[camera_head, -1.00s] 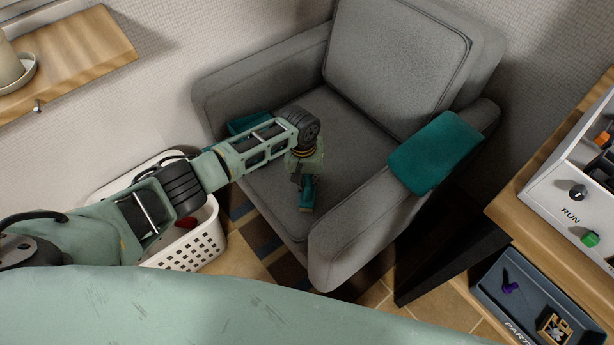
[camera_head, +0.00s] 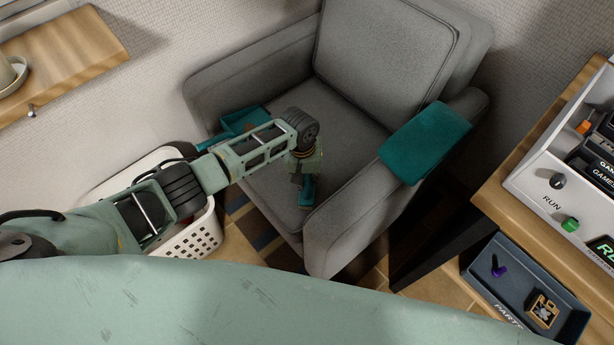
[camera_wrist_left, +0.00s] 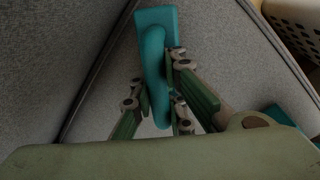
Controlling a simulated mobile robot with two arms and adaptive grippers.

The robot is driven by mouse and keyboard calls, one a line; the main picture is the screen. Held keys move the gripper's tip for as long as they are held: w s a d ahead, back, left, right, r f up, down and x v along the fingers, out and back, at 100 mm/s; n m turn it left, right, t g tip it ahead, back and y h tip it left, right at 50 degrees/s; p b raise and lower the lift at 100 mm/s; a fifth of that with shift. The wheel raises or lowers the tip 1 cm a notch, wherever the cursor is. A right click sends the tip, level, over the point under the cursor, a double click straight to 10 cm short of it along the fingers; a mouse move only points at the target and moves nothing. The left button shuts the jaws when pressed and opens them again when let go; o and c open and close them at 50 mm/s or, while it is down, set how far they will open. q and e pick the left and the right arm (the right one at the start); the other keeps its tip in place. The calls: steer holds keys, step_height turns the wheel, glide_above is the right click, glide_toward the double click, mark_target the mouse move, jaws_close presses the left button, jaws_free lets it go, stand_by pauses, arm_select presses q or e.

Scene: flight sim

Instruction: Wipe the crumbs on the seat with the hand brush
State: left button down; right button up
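The grey armchair's seat (camera_head: 345,140) lies in the middle of the head view. My left gripper (camera_head: 301,176) points down over the front part of the seat, with its fingers around the teal hand brush (camera_head: 307,191). In the left wrist view the brush (camera_wrist_left: 156,50) sits between the fingers (camera_wrist_left: 158,95), which appear closed on its handle. I cannot tell whether the brush touches the seat. No crumbs can be made out on the seat; my arm hides part of it. My right gripper is not in view.
A teal dustpan-like tray (camera_head: 244,120) lies at the seat's left side. A teal cloth (camera_head: 425,143) covers the right armrest. A white basket (camera_head: 196,243) stands left of the chair. A wooden desk (camera_head: 497,200) with a console (camera_head: 545,185) is at right.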

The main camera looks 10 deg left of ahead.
arm_select(q)
steer(key=shift+s+a+r+p, duration=0.1)
steer(key=shift+s+a+p, duration=0.45)
steer(key=shift+p, duration=0.4)
steer(key=shift+w+a+f+b, duration=0.2)
steer(key=shift+w+a+b, duration=0.3)
steer(key=shift+w+a, duration=0.65)
steer(key=shift+a, duration=0.5)
steer(key=shift+w+a+b, duration=0.2)
steer(key=shift+a+b, duration=0.05)
steer(key=shift+b, duration=0.1)
steer(key=shift+w+a, duration=0.4)
steer(key=shift+a, duration=0.15)
steer(key=shift+w+a+b, duration=0.2)
steer(key=shift+b, duration=0.1)
steer(key=shift+w+a, duration=0.25)
steer(key=shift+a, duration=0.2)
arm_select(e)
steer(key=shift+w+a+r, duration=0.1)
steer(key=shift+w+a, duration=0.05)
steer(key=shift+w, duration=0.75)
